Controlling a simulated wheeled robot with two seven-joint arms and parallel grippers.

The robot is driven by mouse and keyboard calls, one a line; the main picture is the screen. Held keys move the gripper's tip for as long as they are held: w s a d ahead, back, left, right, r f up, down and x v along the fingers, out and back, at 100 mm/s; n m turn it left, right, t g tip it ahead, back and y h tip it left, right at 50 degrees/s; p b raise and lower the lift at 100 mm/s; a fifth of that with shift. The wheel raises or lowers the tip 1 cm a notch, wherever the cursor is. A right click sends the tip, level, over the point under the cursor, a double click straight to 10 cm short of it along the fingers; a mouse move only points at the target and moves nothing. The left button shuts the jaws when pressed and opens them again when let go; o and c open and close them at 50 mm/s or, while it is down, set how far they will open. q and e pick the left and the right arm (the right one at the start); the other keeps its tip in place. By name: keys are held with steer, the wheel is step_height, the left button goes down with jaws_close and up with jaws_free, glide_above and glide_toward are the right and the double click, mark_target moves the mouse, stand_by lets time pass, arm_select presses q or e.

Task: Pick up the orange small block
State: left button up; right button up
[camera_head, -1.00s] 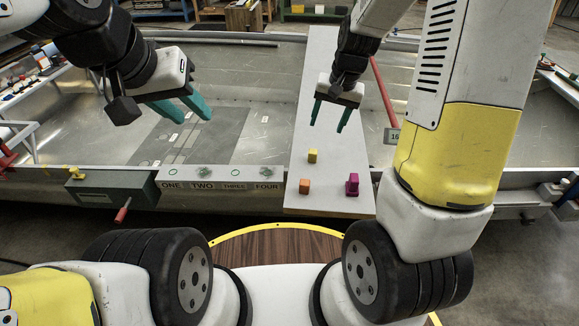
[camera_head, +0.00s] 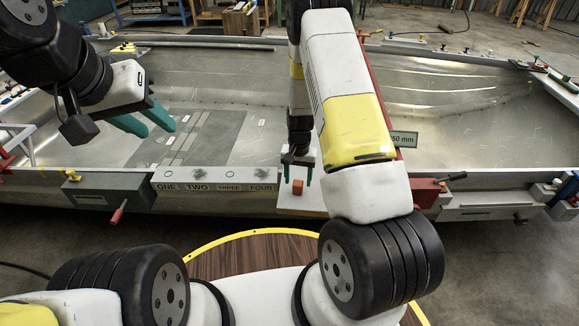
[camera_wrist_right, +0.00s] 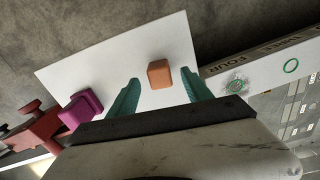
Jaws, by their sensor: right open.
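The orange small block (camera_head: 297,187) sits on the white board (camera_head: 290,203) near its front end. In the right wrist view the orange block (camera_wrist_right: 160,74) shows just ahead of the gap between the fingertips, a little nearer the middle than either finger. My right gripper (camera_head: 297,177) is open above the block, its teal fingers on either side of it in the head view. It also shows in the right wrist view (camera_wrist_right: 162,88), with nothing gripped. My left gripper (camera_head: 152,124) is open and empty over the hull floor, far to the left.
A magenta block (camera_wrist_right: 80,110) stands on the board beside the right gripper in the wrist view. A red clamp (camera_wrist_right: 35,130) is beyond it. The numbered rail (camera_head: 215,180) runs left of the board. My right arm hides much of the board in the head view.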

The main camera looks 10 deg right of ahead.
steer(key=shift+f, duration=1.5)
jaws_close()
steer(key=shift+r, duration=0.1)
